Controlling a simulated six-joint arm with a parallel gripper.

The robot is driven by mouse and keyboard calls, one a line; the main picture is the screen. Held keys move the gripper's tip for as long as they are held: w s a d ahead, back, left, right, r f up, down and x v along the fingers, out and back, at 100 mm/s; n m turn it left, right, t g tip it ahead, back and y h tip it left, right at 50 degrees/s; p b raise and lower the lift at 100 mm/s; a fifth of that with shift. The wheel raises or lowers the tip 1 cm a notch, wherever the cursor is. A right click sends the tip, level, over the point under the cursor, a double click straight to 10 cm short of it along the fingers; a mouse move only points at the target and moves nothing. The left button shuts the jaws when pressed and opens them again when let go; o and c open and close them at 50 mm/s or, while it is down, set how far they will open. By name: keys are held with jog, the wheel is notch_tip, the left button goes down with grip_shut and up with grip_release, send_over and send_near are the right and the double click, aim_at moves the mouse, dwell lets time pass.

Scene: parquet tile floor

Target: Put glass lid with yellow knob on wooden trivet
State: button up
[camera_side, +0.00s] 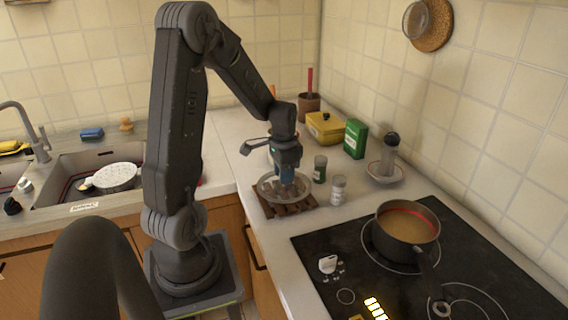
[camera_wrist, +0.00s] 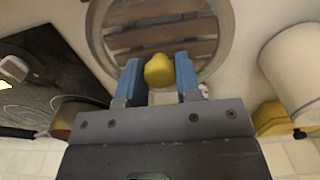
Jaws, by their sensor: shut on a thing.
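The glass lid (camera_side: 266,187) is a clear round disc with a rim. In the wrist view the lid (camera_wrist: 97,30) lies across the view with its yellow knob (camera_wrist: 159,70) between my two blue fingers. My gripper (camera_side: 287,174) is shut on the knob, pointing down. The wooden trivet (camera_side: 290,208) is a dark slatted square on the counter, directly under the lid. Its slats show through the glass in the wrist view (camera_wrist: 160,38). I cannot tell whether the lid touches the trivet. In the side view my gripper hides the knob.
A pot (camera_side: 405,240) of brown liquid sits on the black cooktop (camera_side: 330,250). A yellow box (camera_side: 325,128) and green box (camera_side: 355,140) stand behind. The sink (camera_side: 75,180) is at left.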

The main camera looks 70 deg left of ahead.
jog(key=shift+f, duration=0.8)
jog(key=shift+f, duration=0.4)
jog(key=o, duration=1)
jog(key=shift+r, duration=0.15)
jog(key=shift+r, duration=1.4)
jog(key=shift+r, duration=0.1)
jog(key=shift+r, duration=1.85)
